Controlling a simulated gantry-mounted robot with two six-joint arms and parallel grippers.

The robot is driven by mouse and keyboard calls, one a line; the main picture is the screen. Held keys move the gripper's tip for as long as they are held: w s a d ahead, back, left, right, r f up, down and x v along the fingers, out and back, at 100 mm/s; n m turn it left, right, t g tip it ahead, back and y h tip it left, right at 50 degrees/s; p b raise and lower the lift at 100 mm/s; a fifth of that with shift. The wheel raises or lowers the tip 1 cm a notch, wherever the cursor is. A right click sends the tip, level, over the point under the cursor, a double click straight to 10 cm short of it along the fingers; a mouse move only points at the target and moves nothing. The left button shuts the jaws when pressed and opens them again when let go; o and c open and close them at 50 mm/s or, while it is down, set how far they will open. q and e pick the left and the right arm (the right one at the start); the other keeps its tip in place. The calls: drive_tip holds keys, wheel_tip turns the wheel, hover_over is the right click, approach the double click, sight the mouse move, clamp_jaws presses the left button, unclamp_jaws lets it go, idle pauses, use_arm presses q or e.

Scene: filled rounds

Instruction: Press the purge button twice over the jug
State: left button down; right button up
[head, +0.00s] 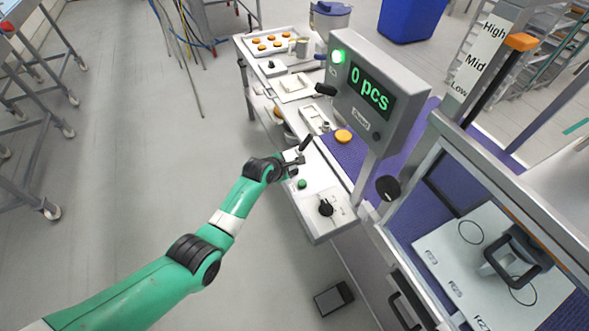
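My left gripper (302,158) reaches in from the left over the near end of a white machine panel. Its fingers are small and dark here, and I cannot tell whether they are open or shut. A green button (302,184) sits on the panel just below the gripper, beside a black rotary knob (326,208). I cannot read which control is the purge button. A dark vessel with a black handle (513,258), possibly the jug, stands on a white board at the lower right. My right gripper is not in view.
A purple belt (349,153) carries an orange round (343,136). A tray (249,43) of rounds lies at the far end.

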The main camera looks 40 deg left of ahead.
sight(292, 172)
use_arm(q)
drive_tip(key=shift+f+b, duration=0.45)
drive_tip(key=shift+f, duration=0.15)
idle(0.3)
idle(0.4)
drive_tip(key=shift+r+p, duration=1)
wheel_tip(292, 172, up, 5)
drive_tip(key=p, duration=0.5)
drive_tip(key=shift+r, duration=0.1)
